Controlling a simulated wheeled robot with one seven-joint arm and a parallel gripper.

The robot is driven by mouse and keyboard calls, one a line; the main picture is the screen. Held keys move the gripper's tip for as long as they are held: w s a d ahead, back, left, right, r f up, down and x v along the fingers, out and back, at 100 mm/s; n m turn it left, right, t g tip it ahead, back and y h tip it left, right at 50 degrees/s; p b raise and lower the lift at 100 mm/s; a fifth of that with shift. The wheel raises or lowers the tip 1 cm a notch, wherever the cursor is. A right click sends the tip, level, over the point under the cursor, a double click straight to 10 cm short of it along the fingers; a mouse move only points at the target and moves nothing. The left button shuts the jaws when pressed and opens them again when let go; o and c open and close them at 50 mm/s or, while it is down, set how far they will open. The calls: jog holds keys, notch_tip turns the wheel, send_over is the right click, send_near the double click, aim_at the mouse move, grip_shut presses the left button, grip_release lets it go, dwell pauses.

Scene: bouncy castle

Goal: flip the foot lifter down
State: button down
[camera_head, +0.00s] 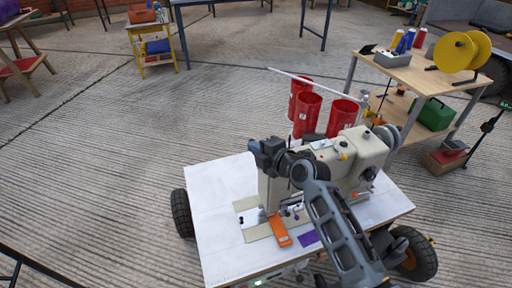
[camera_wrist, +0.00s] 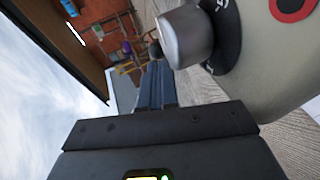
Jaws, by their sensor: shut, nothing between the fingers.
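A cream sewing machine (camera_head: 360,150) stands on a white tabletop (camera_head: 215,195). My arm crosses in front of it and hides part of its head. My gripper (camera_head: 256,146) is by the upper left end of the machine head. In the wrist view my gripper (camera_wrist: 156,72) has its dark fingers together and empty. A silver knob (camera_wrist: 185,37) on a black dial is close to the right of the fingers, with the cream machine body (camera_wrist: 265,60) beyond it. I cannot make out the foot lifter in either view.
An orange piece (camera_head: 279,230) and a purple patch (camera_head: 308,238) lie by the machine base. Red cylinders (camera_head: 306,115) stand behind the machine. A wooden cart (camera_head: 415,75) with a yellow reel (camera_head: 460,52) is at the back right.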

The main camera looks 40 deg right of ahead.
jog(key=shift+d+r, duration=0.1)
dwell(0.3)
jog(key=shift+w+d+r+g+p, duration=0.15)
jog(key=shift+w+g+p, duration=0.25)
jog(key=shift+p, duration=0.45)
jog(key=shift+w+f+g+b, duration=0.25)
jog(key=shift+f+g+b, duration=0.05)
jog(key=shift+f+b, duration=0.15)
jog(key=shift+w+d, duration=0.15)
jog(key=shift+w, duration=0.15)
jog(key=shift+w+d+r+m+g+y+p, duration=0.1)
jog(key=shift+w+r+m+g+y+p, duration=0.15)
jog(key=shift+g+p, duration=0.55)
jog(key=shift+f+p, duration=0.15)
jog(key=shift+p, duration=0.7)
jog(key=shift+f+m+g, duration=0.25)
jog(key=shift+f+g, duration=0.05)
jog(key=shift+g, duration=0.2)
